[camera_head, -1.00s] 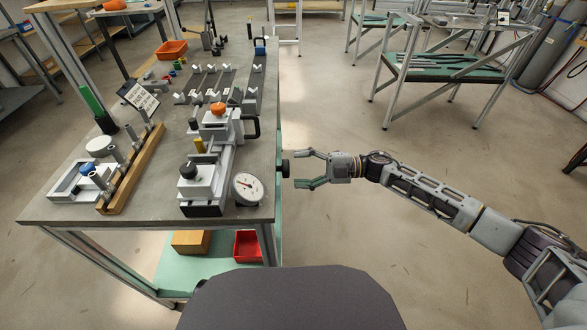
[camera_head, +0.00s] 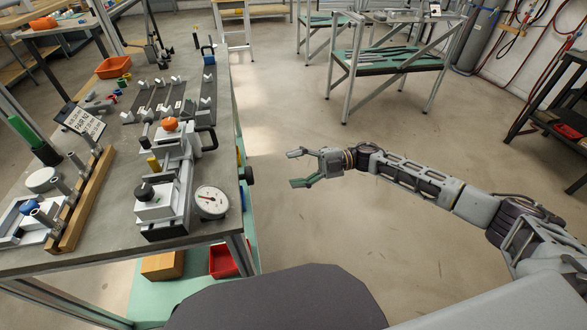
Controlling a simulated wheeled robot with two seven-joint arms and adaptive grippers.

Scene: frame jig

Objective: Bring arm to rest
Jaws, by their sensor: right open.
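My right gripper (camera_head: 297,168) hangs over open floor, right of the workbench (camera_head: 110,205). Its two fingers are apart and nothing is between them. It points left, toward a dark round knob (camera_head: 248,175) at the bench's right side, with a gap between them. My right arm (camera_head: 430,185) reaches in from the right edge, stretched out to the left. My left gripper is not in view.
The bench top carries a clamp fixture (camera_head: 165,200), a dial gauge (camera_head: 211,202), a wooden peg rack (camera_head: 80,205) and an orange bin (camera_head: 113,67). A red bin (camera_head: 223,261) sits on the lower shelf. Floor (camera_head: 290,115) beyond the gripper is clear up to a trolley (camera_head: 390,62).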

